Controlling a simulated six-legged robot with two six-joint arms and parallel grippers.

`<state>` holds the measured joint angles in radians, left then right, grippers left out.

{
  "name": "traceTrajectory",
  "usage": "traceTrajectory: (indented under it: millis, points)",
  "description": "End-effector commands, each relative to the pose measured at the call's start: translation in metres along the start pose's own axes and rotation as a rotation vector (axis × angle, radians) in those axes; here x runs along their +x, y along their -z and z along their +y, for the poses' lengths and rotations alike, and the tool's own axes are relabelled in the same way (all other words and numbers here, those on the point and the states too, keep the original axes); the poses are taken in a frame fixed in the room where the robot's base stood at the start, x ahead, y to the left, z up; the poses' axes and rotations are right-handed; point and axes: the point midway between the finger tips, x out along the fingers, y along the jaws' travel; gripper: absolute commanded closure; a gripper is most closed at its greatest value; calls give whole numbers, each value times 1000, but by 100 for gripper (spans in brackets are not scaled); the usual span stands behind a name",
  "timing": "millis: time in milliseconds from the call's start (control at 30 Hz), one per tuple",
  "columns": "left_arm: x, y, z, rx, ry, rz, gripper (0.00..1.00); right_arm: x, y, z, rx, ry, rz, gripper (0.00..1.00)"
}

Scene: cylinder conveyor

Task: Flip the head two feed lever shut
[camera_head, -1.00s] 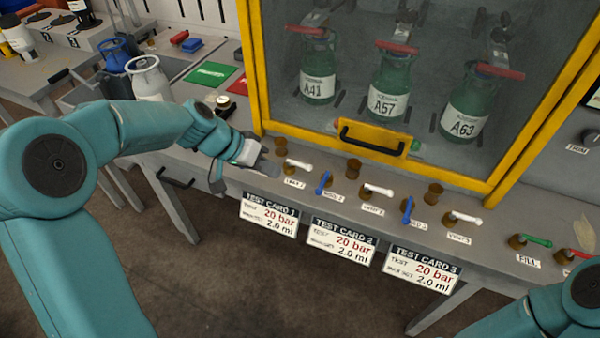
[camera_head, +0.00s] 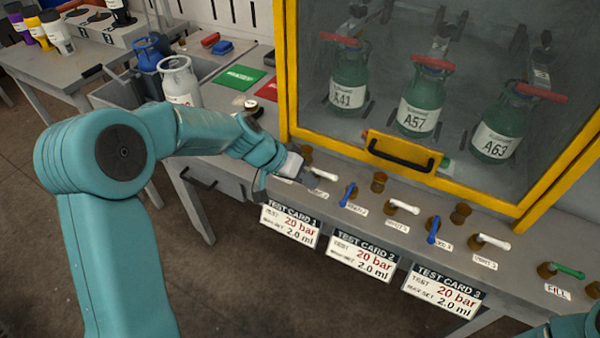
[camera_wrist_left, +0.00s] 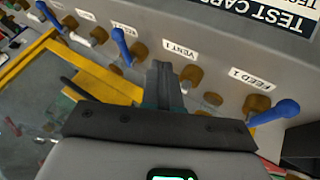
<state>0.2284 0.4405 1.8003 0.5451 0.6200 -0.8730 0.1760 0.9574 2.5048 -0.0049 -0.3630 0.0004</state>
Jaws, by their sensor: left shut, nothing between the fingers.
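Feed and vent levers line the bench's front edge. In the head view, the second white lever (camera_head: 405,207) from the left points right from its brass base above test card 2; its label is too small to read. The first white lever (camera_head: 323,175) is close to my left gripper (camera_head: 309,181), which is shut and empty. In the left wrist view, the shut fingers (camera_wrist_left: 164,82) point at the panel near the VENT 1 label (camera_wrist_left: 181,51). A blue lever (camera_wrist_left: 273,113) stands by the FEED 1 label, and another blue lever (camera_wrist_left: 122,45) is further left. My right gripper is out of view.
Blue levers (camera_head: 347,195) sit between the white ones, with brass knobs among them. A yellow-framed cabinet (camera_head: 290,70) holding green cylinders stands behind. Test cards (camera_head: 290,224) hang below the edge. A green-handled FILL lever (camera_head: 568,271) is at right.

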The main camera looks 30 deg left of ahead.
Motion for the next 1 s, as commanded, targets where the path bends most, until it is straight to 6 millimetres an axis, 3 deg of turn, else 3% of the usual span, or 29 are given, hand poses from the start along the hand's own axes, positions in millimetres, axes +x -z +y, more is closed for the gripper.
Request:
traceTrajectory:
  millis: [100,200,300,500,1000]
  points:
    - [28,0,0,1,-3,-4,100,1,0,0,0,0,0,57]
    - [43,1,3,3,-2,-2,100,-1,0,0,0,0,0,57]
    - [46,4,20,3,-2,-1,100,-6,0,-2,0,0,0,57]
    - [52,5,34,2,0,0,100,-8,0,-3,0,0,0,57]
    - [54,4,36,-6,4,4,100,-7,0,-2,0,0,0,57]
